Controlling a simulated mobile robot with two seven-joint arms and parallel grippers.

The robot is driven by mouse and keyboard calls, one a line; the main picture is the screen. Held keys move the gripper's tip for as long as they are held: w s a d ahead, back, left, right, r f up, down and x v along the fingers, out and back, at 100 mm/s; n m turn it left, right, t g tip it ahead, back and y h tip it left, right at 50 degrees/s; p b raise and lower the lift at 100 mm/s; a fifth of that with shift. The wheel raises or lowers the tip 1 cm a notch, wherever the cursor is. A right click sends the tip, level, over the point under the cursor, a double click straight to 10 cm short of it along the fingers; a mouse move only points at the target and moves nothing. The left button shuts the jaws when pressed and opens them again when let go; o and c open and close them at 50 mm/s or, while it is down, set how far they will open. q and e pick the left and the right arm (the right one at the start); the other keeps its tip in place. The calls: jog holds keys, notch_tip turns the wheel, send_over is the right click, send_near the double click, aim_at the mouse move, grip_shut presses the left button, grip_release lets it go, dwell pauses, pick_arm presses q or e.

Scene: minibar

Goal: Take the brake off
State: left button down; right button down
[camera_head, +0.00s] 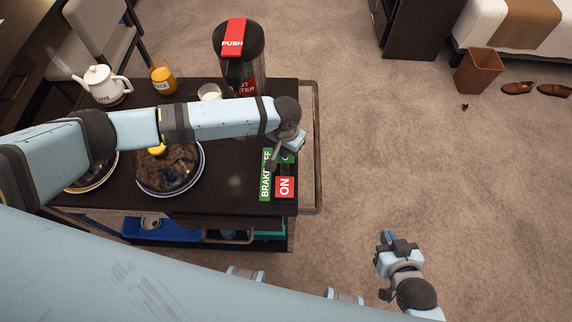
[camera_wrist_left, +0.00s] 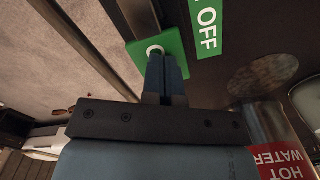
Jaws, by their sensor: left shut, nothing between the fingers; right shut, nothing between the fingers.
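The cart's brake control is at the right end of the dark cart top (camera_head: 230,190). It has a green label reading BRAKE OFF (camera_head: 265,186), a red ON pad (camera_head: 285,187) and a green pad (camera_head: 288,158) above it. My left gripper (camera_head: 272,160) is shut and empty, over the brake control and partly hiding the label and green pad. In the left wrist view its closed fingers (camera_wrist_left: 165,75) overlap the green pad (camera_wrist_left: 139,50), beside the OFF lettering (camera_wrist_left: 208,30). I cannot tell whether they touch. My right gripper (camera_head: 389,240) is shut and empty over the carpet.
A hot water dispenser (camera_head: 240,50), white teapot (camera_head: 102,85), orange juice jar (camera_head: 163,78) and plated food (camera_head: 170,170) stand on the cart. A rail (camera_head: 317,150) runs along its right end. Open carpet (camera_head: 410,150) lies right, with a bin (camera_head: 478,70) farther off.

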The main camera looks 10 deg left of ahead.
pick_arm(q)
jog(key=shift+f, duration=0.3)
notch_tip(320, 180, up, 4)
jog(key=p, duration=0.4)
jog(key=shift+r+p, duration=0.65)
jog(key=shift+p, duration=0.3)
jog(key=shift+r+p, duration=0.95)
jog(key=shift+p, duration=0.15)
